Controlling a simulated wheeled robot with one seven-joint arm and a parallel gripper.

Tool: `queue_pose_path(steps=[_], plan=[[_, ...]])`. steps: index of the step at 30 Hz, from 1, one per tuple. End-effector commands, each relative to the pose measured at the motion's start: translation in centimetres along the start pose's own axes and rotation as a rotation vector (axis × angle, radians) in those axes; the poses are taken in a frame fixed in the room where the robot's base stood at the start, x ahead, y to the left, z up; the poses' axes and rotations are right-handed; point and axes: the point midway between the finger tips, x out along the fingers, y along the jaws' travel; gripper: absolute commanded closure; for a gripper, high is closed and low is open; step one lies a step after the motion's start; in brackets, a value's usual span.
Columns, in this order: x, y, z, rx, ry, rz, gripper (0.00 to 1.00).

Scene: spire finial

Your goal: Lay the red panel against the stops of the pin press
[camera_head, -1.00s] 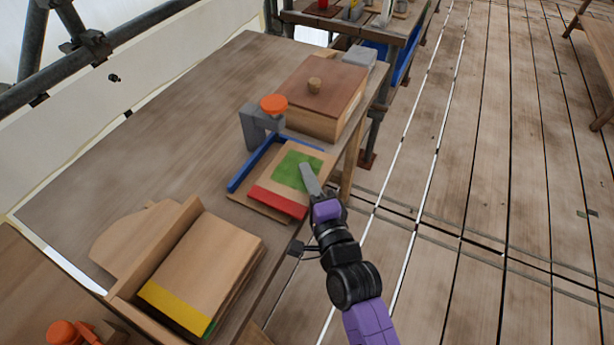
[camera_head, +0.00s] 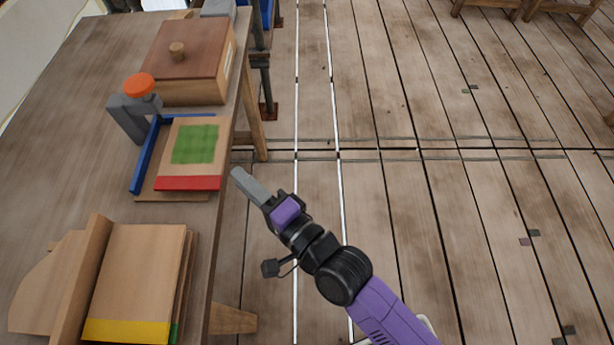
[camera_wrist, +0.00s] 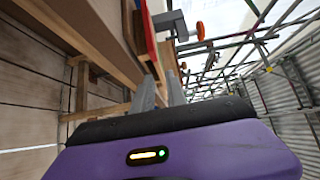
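The red panel (camera_head: 189,183) is a light wooden board with a red front strip and a green patch. It lies flat on the base of the pin press (camera_head: 172,196). Blue stops (camera_head: 146,158) run along the left and back of the base. A strip of base shows between panel and left stop; the back edge is close to the back stop, and I cannot tell if they touch. My gripper (camera_head: 237,174) is off the table's right edge, apart from the panel. In the wrist view its two fingers (camera_wrist: 160,93) stand apart with nothing between them.
The press's grey clamp (camera_head: 128,115) has an orange knob (camera_head: 138,85). A lidded wooden box (camera_head: 190,88) stands behind it. A rack (camera_head: 95,262) with a yellow-edged panel (camera_head: 127,331) is in front. The floor right of the table is clear.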

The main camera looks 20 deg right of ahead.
Motion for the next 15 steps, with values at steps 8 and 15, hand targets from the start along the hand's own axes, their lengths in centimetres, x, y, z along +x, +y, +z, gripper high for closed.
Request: queue_pose_path(steps=[8,15], plan=[[-2.4,1.1,-1.2,-0.081,0.033,0.024,0.83],[-13.3,3.4,-4.9,-0.475,0.146,0.144,0.83]])
